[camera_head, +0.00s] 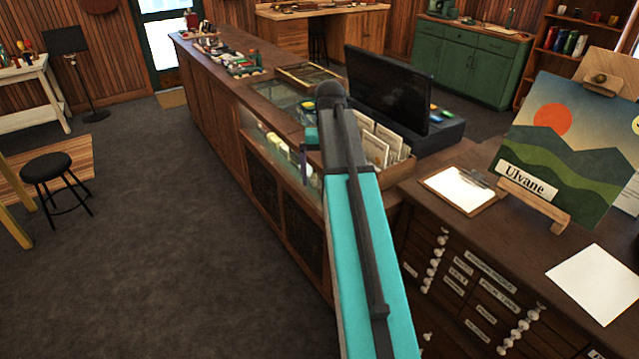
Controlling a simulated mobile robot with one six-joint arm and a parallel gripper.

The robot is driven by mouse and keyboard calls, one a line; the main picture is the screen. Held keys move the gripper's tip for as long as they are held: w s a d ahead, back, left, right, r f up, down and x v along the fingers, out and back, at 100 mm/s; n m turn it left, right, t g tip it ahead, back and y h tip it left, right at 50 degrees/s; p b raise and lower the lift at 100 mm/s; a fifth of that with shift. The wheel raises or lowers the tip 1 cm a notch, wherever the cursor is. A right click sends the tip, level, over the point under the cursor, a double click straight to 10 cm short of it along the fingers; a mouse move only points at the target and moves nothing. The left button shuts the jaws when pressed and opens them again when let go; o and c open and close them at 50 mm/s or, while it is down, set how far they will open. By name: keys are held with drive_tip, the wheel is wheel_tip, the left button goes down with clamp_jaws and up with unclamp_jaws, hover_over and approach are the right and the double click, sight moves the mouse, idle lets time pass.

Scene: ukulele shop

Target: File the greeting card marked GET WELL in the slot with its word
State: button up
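A wooden card rack (399,167) stands on the counter just right of my arm, in front of the black monitor. Several pale upright cards (376,149) are in it. Their words are too small to read, so I cannot pick out the GET WELL card or its slot. My teal and dark arm rises through the middle of the view and covers the rack's left side. My gripper (304,160) seems to be the small teal and dark part left of the arm's far end, over the glass counter. It is mostly hidden, and its fingers cannot be made out.
The black monitor (387,88) stands close behind the rack. A clipboard (458,190) and a painting (566,150) on a stand are on the drawer cabinet (470,285) at right. The long counter (222,88) holds small goods. Open floor (150,250) lies at left, with a black stool (47,167).

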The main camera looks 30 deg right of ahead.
drive_tip(key=shift+w+a+f+n, duration=0.15)
drive_tip(key=shift+a+f+n, duration=0.15)
drive_tip(key=shift+a, duration=0.5)
drive_tip(key=shift+w+a+f+n, duration=0.15)
drive_tip(key=shift+a+f+n, duration=0.1)
drive_tip(key=shift+a, duration=0.55)
drive_tip(key=shift+a, duration=0.1)
drive_tip(key=s+a+f+n+g+b, duration=0.1)
drive_tip(key=s+a+f+g, duration=0.15)
drive_tip(key=a+f, duration=0.6)
drive_tip(key=s+a+f+n+g+y+b, duration=0.1)
drive_tip(key=s+a+f+b, duration=0.15)
drive_tip(key=f, duration=1.05)
drive_tip(key=s+a+f+n+g, duration=0.1)
drive_tip(key=s+a+f, duration=0.3)
drive_tip(key=a+f, duration=0.45)
drive_tip(key=s+a+f+n+b, duration=0.1)
drive_tip(key=s+a+f, duration=0.3)
drive_tip(key=s+f, duration=0.8)
drive_tip(key=s+a+f+n+g+h+b, duration=0.1)
drive_tip(key=s+a+f, duration=0.3)
drive_tip(key=s+f, duration=0.9)
drive_tip(key=shift+s+a+f+b, duration=0.2)
drive_tip(key=shift+s+f+b, duration=0.05)
drive_tip(key=shift+f+b, duration=0.25)
